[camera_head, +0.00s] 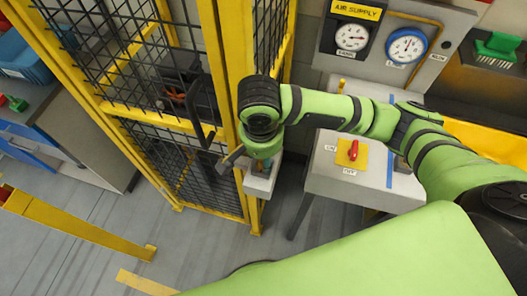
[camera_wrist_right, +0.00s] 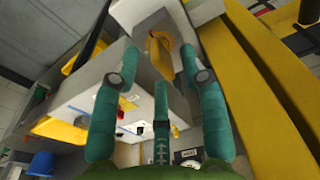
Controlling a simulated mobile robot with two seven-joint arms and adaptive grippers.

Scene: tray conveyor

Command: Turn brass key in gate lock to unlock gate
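The brass key (camera_wrist_right: 160,52) shows in the right wrist view as a yellow-brass piece against the grey lock box (camera_wrist_right: 183,25). My right gripper (camera_wrist_right: 160,78) has its teal fingers spread, one on each side of the key and a third below it, with visible gaps to it. In the head view the lock box (camera_head: 262,184) sits low on the gate's yellow post. My right gripper (camera_head: 262,168) is over it, mostly hidden under my wrist, which also covers the key. The gate (camera_head: 224,62) of yellow frame and black mesh appears closed. My left gripper is out of view.
A grey cabinet with a red switch (camera_head: 353,150) stands right of the gate under my right arm. An air supply panel with two gauges (camera_head: 352,37) is behind. A black handle (camera_head: 203,118) projects from the gate.

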